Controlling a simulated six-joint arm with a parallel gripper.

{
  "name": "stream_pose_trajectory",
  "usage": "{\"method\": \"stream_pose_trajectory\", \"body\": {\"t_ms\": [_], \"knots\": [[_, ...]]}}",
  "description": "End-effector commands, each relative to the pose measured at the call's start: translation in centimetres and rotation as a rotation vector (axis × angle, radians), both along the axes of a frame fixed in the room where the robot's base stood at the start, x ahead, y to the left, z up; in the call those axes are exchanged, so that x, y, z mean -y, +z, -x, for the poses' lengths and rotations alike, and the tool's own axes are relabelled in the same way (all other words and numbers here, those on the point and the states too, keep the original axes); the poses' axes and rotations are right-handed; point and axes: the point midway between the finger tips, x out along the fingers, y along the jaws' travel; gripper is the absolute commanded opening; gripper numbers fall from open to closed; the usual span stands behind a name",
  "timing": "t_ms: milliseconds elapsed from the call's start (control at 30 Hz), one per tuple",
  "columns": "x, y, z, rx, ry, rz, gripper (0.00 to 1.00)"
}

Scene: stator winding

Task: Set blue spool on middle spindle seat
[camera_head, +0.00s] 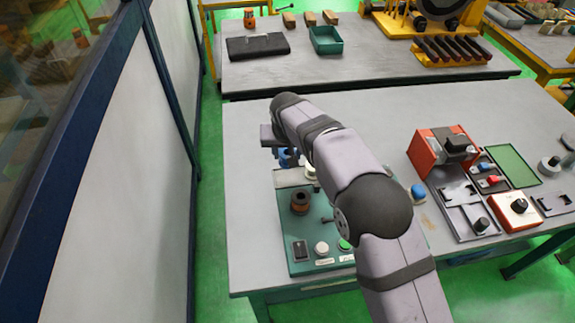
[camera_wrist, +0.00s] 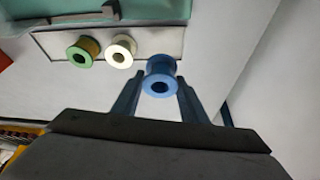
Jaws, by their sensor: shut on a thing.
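The blue spool (camera_wrist: 160,77) is between my gripper's fingertips (camera_wrist: 158,90) in the wrist view, its hollow end facing the camera. My gripper (camera_head: 286,156) is shut on it. In the head view the blue spool (camera_head: 288,160) is partly hidden by my arm, at the back-left corner of the green fixture (camera_head: 285,255). In the wrist view a green spool (camera_wrist: 84,52) and a white spool (camera_wrist: 120,50) stand in a row on the pale plate (camera_wrist: 55,44). The blue spool overlaps the plate's right end; I cannot tell if it touches. The middle spindle seat is not clearly visible.
A dark copper-coloured coil (camera_head: 300,201) stands on the fixture, with a white button (camera_head: 321,248) at its front. My arm hides the fixture's right side. A red machine (camera_head: 440,150) and trays stand to the right. The bench's left strip (camera_head: 245,180) is clear.

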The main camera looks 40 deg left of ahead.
Motion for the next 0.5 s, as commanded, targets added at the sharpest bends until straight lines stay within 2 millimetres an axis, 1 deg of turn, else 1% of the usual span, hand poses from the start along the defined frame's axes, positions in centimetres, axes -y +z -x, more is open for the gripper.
{"method": "stream_pose_trajectory", "body": {"t_ms": [100, 200, 367, 500], "knots": [[-0.1, 1.5, 0.0, 0.001, -0.001, -0.002, 0.17], [0.0, 2.4, 0.0, 0.000, 0.000, -0.001, 0.17], [0.0, 3.0, -0.1, 0.001, 0.000, -0.001, 0.17], [0.6, 3.4, -0.8, 0.001, -0.014, -0.001, 0.17]]}}
